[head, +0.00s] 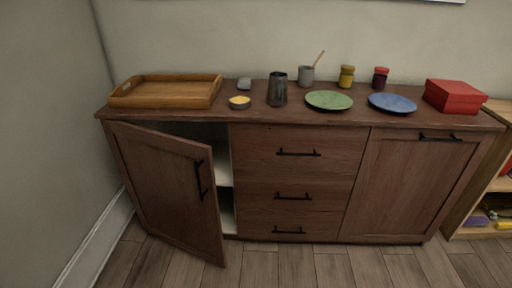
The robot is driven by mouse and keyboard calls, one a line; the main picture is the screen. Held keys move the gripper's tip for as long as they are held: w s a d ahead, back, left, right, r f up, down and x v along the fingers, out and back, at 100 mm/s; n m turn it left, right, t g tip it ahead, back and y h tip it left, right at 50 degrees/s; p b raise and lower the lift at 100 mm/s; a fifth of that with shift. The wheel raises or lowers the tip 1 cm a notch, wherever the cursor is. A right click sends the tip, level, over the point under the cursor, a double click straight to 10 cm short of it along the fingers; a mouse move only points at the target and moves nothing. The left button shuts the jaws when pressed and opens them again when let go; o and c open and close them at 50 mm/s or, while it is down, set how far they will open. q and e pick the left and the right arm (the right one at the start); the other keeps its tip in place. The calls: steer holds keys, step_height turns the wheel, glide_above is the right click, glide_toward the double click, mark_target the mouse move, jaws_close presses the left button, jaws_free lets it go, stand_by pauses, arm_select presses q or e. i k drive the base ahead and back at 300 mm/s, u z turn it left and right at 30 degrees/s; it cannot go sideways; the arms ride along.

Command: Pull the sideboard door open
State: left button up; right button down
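The dark wooden sideboard (300,228) stands against the wall. Its left door (160,190) is hinged on the left and stands partly open, swung outward. The door carries a black vertical handle (200,180) near its free edge. Behind it, part of a pale interior with a shelf (223,176) shows; the rest of the inside is hidden by the door. The right door (405,185), with a horizontal black handle at its top, is shut, as are the drawers (298,165) in the middle. Neither of my grippers is in view.
On the sideboard top are a wooden tray (168,102), a small yellow-filled bowl (240,107), a dark mug (277,97), a green plate (328,105), a blue plate (392,108), jars and a red box (455,101). A wall is close at left. Visible floor in front is clear.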

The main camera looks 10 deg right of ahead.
mark_target(170, 181)
steer(key=z, duration=0.05)
steer(key=i, duration=1.05)
